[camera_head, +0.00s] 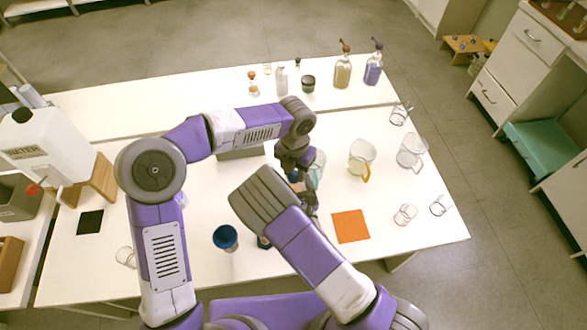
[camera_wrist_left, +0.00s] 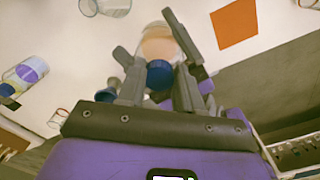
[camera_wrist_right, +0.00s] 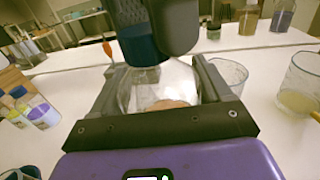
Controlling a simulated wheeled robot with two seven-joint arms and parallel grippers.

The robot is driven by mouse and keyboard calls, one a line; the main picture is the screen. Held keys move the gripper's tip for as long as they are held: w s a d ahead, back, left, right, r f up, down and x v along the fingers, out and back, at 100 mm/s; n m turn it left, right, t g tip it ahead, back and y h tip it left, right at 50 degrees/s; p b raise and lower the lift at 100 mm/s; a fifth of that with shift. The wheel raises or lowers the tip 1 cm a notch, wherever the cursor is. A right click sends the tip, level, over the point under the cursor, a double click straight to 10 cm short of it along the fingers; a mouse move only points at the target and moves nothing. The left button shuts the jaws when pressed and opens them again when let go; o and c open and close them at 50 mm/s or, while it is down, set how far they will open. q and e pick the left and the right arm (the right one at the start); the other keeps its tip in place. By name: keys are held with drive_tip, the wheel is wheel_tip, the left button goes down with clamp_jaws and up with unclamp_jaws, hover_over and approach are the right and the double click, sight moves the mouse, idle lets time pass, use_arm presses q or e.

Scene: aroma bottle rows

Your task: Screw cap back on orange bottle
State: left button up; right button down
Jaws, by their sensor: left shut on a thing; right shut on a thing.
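My left gripper (camera_wrist_left: 160,84) is shut on a dark blue cap (camera_wrist_left: 160,73). The cap also shows small in the head view (camera_head: 293,176), under the wrist. My right gripper (camera_wrist_right: 163,85) is shut on a clear rounded bottle (camera_wrist_right: 150,90) with orange contents. The bottle shows in the left wrist view (camera_wrist_left: 158,42) as an orange shape just beyond the cap. In the right wrist view the left gripper and the dark cap (camera_wrist_right: 140,45) are right over the bottle's top. They hide the neck, so I cannot tell whether the cap touches it.
An orange square (camera_head: 350,226) lies on the white table. Beakers (camera_head: 361,158) (camera_head: 411,151) stand to the right. A blue cup (camera_head: 225,237) is near the front. A black square (camera_head: 90,221) and a white jug (camera_head: 48,145) are at left. Several bottles, including a purple one (camera_head: 373,68), line the back.

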use_arm(q)
drive_tip(key=m, duration=0.2)
drive_tip(key=shift+s+d+f+m, duration=0.1)
drive_tip(key=shift+f+m, duration=0.05)
drive_tip(key=shift+m, duration=0.15)
drive_tip(key=shift+s+d+f+m, duration=0.1)
drive_tip(key=shift+s+f+m, duration=0.05)
drive_tip(key=shift+m, duration=0.45)
drive_tip(key=shift+s+d+f+m, duration=0.1)
drive_tip(key=shift+s+m, duration=0.05)
drive_tip(key=shift+m, duration=0.45)
drive_tip(key=shift+w+a+r+m, duration=0.1)
drive_tip(key=shift+r+m, duration=0.05)
drive_tip(key=shift+m, duration=0.35)
drive_tip(key=shift+r, duration=0.2)
drive_tip(key=shift+w, duration=0.1)
drive_tip(key=o, duration=1)
drive_tip(key=shift+w+a, duration=0.1)
drive_tip(key=shift+r, duration=2.3)
